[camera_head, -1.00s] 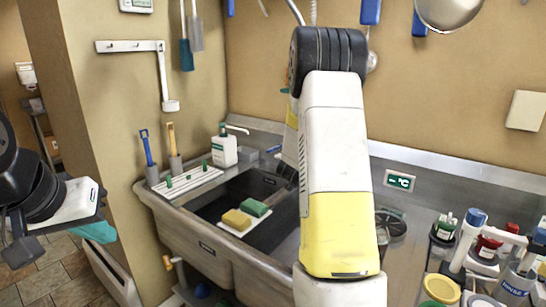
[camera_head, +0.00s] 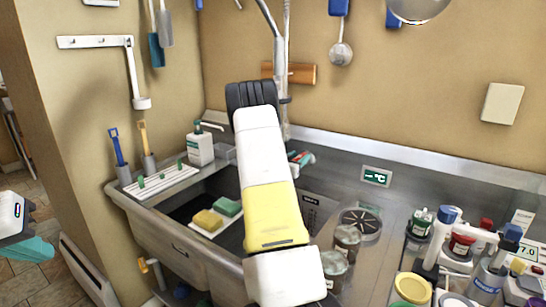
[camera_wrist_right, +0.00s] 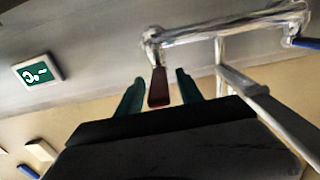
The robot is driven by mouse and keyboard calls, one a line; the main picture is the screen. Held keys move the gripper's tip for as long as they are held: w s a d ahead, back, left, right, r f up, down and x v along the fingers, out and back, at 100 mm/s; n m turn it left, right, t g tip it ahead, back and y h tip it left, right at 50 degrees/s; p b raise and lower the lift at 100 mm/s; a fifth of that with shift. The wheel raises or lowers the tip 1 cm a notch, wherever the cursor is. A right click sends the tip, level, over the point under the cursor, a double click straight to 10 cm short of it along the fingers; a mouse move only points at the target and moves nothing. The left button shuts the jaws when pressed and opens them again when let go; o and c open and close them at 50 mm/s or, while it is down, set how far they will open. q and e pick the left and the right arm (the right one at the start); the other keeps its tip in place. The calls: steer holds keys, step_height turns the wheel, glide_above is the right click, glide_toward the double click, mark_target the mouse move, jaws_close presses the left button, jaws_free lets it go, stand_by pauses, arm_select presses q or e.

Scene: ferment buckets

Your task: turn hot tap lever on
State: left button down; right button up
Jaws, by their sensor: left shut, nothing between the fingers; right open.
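The red hot tap lever (camera_wrist_right: 158,88) hangs from the left end of the chrome tap body (camera_wrist_right: 235,30) in the right wrist view. My right gripper (camera_wrist_right: 160,92) is open, with its teal fingers on either side of the lever; I cannot tell whether they touch it. In the head view my right gripper (camera_head: 301,158) is at the back of the sink, partly hidden by my arm, which also covers most of the tap. The blue lever (camera_wrist_right: 305,43) is at the tap's other end. My left gripper (camera_head: 30,250) is shut and empty at the left edge, away from the sink.
The sink (camera_head: 180,241) holds a yellow sponge (camera_head: 207,220) and a green sponge (camera_head: 228,206). A soap bottle (camera_head: 200,147) stands at its back left. Jars (camera_head: 346,240) and several bottles crowd the counter on the right.

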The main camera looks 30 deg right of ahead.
steer(key=shift+w+d, duration=0.35)
steer(key=shift+d, duration=0.3)
jaws_close()
stand_by(1.0)
